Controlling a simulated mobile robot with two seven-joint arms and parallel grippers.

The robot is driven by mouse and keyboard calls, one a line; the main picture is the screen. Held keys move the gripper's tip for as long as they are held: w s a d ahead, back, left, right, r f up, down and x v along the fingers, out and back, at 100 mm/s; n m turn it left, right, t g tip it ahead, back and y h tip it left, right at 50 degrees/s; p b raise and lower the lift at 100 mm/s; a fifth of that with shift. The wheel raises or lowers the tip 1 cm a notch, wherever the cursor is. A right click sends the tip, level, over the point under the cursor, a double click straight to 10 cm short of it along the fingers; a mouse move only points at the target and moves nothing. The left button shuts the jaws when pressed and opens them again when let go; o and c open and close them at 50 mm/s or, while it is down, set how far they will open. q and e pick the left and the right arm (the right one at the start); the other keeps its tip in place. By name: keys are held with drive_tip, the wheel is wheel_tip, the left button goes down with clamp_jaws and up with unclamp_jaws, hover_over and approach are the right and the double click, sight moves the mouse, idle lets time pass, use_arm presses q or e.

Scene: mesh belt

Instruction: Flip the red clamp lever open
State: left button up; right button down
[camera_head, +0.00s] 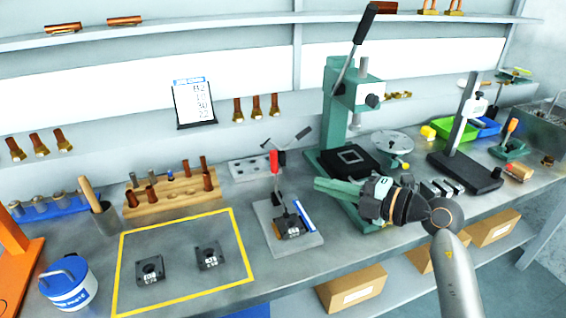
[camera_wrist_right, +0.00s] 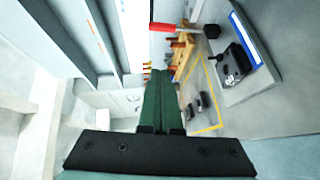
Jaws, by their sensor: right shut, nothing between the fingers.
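The red clamp lever (camera_head: 274,162) stands upright on a clamp fixed to a grey base plate (camera_head: 266,212) in the middle of the bench. A dark block (camera_head: 291,225) with a pale label sits on that plate, beside a blue strip (camera_head: 307,213). My right gripper (camera_head: 318,185) reaches in from the right, its green fingers shut and empty. Its tips are to the right of the lever and apart from it. In the right wrist view the red lever (camera_wrist_right: 163,27) shows above the shut fingers (camera_wrist_right: 157,85). My left gripper is not in view.
A green arbor press (camera_head: 335,115) stands behind my right gripper. A yellow-outlined area (camera_head: 119,270) with two dark blocks lies to the left. A wooden rack (camera_head: 165,199) with copper pieces stands behind it. The bench front between the outline and plate is clear.

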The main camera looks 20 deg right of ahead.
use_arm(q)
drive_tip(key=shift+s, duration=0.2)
use_arm(e)
drive_tip(key=shift+s, duration=0.1)
drive_tip(key=x, duration=1)
drive_tip(key=shift+a+r, duration=0.1)
drive_tip(key=shift+r, duration=0.05)
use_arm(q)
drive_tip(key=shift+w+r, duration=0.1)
use_arm(e)
drive_tip(key=shift+w+d+f, duration=0.1)
drive_tip(key=shift+w+f, duration=0.05)
drive_tip(key=shift+w, duration=0.5)
drive_tip(key=shift+w+d+f, duration=0.15)
drive_tip(key=shift+w, duration=0.55)
drive_tip(key=shift+w+d+f, duration=0.1)
drive_tip(key=shift+w+f, duration=0.05)
drive_tip(key=shift+w, duration=0.5)
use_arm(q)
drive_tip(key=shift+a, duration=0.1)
use_arm(e)
drive_tip(key=shift+d, duration=0.1)
